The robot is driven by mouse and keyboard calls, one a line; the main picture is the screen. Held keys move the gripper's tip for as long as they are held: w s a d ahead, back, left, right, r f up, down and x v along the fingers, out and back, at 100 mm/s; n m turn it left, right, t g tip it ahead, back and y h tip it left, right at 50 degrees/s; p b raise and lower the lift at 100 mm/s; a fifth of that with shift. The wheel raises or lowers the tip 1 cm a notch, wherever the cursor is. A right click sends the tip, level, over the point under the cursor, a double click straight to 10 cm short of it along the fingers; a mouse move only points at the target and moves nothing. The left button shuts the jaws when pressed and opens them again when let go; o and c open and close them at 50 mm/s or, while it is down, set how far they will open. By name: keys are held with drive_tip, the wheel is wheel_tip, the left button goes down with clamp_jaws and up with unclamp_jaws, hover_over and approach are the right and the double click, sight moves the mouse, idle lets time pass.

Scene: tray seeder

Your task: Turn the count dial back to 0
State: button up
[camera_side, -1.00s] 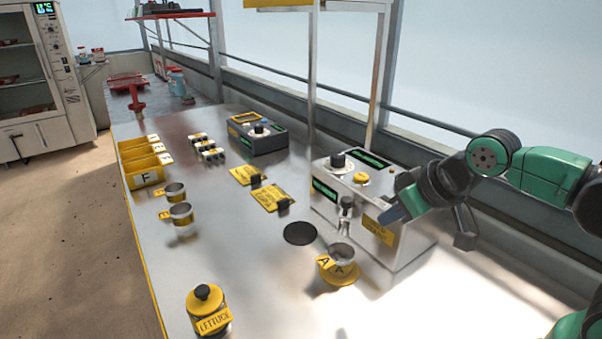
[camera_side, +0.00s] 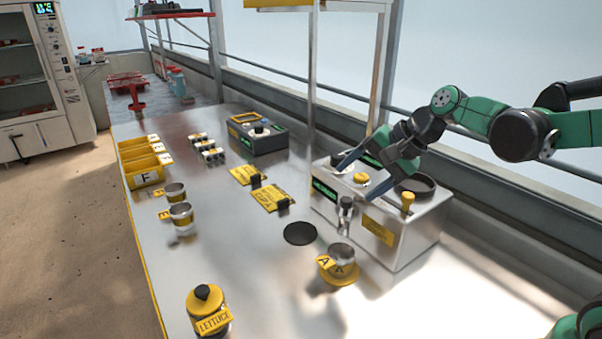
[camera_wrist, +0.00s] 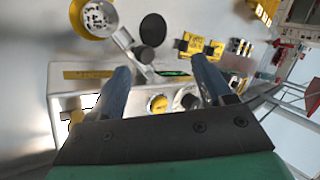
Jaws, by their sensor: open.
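The seeder (camera_side: 412,238) is a silvery box with a green display (camera_side: 324,189) on its front and a yellow button (camera_side: 361,178) on top. The black dial (camera_wrist: 188,99) shows in the wrist view, beside the yellow button (camera_wrist: 158,103) and close to the right finger. In the side view, the dial is largely hidden by my far finger. My gripper (camera_side: 358,180) is open and empty, with its two fingers spread above the seeder's top, either side of the yellow button. The wrist view shows both fingers (camera_wrist: 160,66) apart. The dial's setting cannot be read.
A yellow-topped lever (camera_side: 408,202) and a dark round hopper stand at the seeder's right. A spout (camera_side: 345,212) projects in front, near cup A (camera_side: 342,254). A lettuce jar (camera_side: 207,312) stands at the front. A second dark control box (camera_side: 258,137) sits farther back.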

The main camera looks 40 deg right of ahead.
sight(340, 155)
drive_tip(key=w+d+m+y, duration=0.1)
drive_tip(key=w+m, duration=0.1)
drive_tip(key=m, duration=0.1)
drive_tip(key=w+d+m+t+y, duration=0.1)
drive_tip(key=w+d+m, duration=0.1)
drive_tip(key=m, duration=0.1)
drive_tip(key=w+d+m+y, duration=0.1)
drive_tip(key=w+d+m, duration=0.1)
drive_tip(key=m, duration=0.1)
drive_tip(key=shift+w+d+f+t, duration=0.15)
drive_tip(key=shift+w+f+t, duration=0.1)
drive_tip(key=shift+w+t, duration=0.05)
drive_tip(key=w+d+m, duration=0.1)
drive_tip(key=m, duration=0.1)
drive_tip(key=w+d+m+t+y, duration=0.1)
drive_tip(key=d+m, duration=0.1)
drive_tip(key=d+f+m+t, duration=0.1)
drive_tip(key=d+m, duration=0.1)
drive_tip(key=shift+w+f+m+y, duration=0.1)
drive_tip(key=shift+w+m+y, duration=0.2)
drive_tip(key=shift+w+y, duration=0.1)
drive_tip(key=shift+w+f, duration=0.1)
drive_tip(key=shift+w, duration=0.1)
drive_tip(key=shift+x, duration=2.6)
clamp_jaws()
